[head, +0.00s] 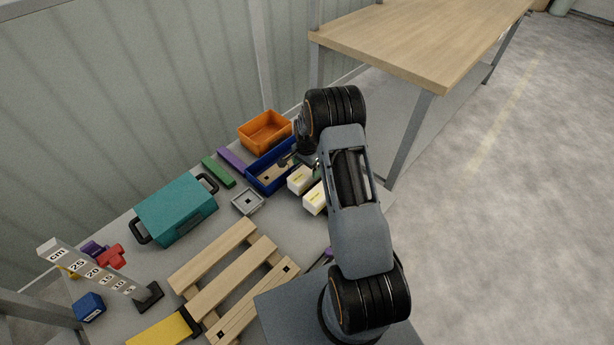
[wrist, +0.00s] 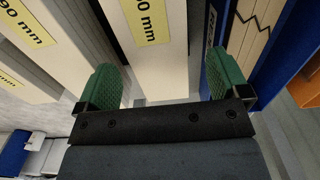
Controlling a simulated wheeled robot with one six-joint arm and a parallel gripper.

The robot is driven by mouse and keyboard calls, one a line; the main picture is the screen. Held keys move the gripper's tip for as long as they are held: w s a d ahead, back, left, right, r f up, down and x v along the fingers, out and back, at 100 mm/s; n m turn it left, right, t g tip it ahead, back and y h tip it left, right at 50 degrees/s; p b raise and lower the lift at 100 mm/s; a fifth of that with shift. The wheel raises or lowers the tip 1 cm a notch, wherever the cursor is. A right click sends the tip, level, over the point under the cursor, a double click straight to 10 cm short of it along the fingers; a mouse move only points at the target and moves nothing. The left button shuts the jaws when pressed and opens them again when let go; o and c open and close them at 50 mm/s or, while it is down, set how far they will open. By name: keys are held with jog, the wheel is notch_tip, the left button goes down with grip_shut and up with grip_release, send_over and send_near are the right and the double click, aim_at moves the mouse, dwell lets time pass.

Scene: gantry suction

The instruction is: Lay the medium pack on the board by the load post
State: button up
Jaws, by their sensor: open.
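Two cream packs with yellow labels, a rear one (head: 300,180) and a front one (head: 314,199), lie on the grey bench beside my arm. In the wrist view my gripper (wrist: 163,80) is open, its green fingertips either side of a cream pack (wrist: 165,72) with a partly cut-off "mm" label. I cannot tell whether the fingers touch it. Another cream pack (wrist: 45,65) labelled "90 mm" lies to its left. Which pack is medium is unclear. A grey post with a cm scale (head: 95,270) stands at front left, near a slatted wooden pallet (head: 235,285).
A blue tray (head: 258,187) and an orange bin (head: 265,146) stand behind the packs; the blue tray also borders the gripper's right in the wrist view (wrist: 283,45). A teal case (head: 176,210) and small grey tray (head: 247,202) lie left. A wooden table (head: 430,40) stands beyond.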

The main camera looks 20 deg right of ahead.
aim_at(306, 171)
jog(key=shift+f, duration=2.35)
jog(key=c, duration=1.2)
